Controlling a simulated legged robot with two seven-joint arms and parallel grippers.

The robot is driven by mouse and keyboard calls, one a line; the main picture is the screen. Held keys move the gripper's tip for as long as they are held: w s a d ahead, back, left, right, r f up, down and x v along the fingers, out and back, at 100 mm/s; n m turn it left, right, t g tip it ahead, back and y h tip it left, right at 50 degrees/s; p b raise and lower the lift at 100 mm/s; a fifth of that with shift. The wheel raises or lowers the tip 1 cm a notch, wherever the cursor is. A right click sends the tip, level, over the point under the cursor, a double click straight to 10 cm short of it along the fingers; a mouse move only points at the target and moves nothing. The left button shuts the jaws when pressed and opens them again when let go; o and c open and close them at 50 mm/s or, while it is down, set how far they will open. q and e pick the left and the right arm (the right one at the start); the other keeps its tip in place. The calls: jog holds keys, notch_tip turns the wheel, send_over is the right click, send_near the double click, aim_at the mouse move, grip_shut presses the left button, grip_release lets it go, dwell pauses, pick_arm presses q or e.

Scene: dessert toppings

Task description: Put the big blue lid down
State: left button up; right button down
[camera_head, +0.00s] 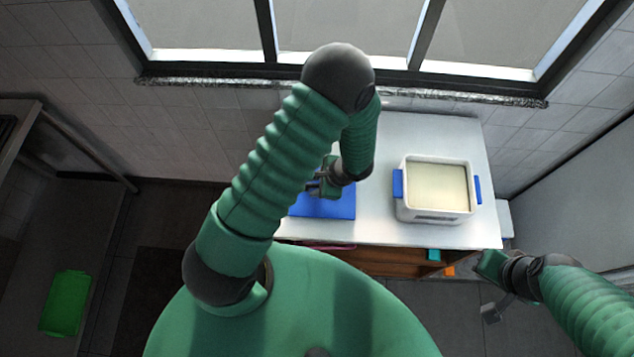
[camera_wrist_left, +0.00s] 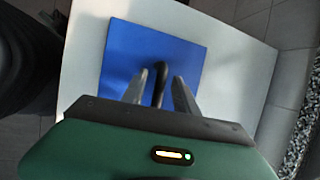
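The big blue lid (camera_head: 335,205) is a flat blue square at the left part of the white table, partly hidden by my left arm. It appears to lie flat on the tabletop. In the left wrist view, the lid (camera_wrist_left: 186,60) has a dark upright handle (camera_wrist_left: 159,84) in its middle. My left gripper (camera_head: 322,184) is over the lid. In the left wrist view its fingers (camera_wrist_left: 160,88) are apart, with the handle between them and gaps visible on both sides. My right gripper (camera_head: 490,268) is off the table's front right corner; its fingers are unclear.
A white container (camera_head: 434,216) with blue side clips and pale contents stands open on the right of the table (camera_head: 390,135). A shelf under the table holds small teal and orange items. A green tray (camera_head: 66,303) lies at the far left. A window is behind.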

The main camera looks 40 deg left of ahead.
pick_arm(q)
jog(key=shift+d, duration=0.2)
pick_arm(e)
jog(key=shift+s+d, duration=0.1)
jog(key=shift+d, duration=0.1)
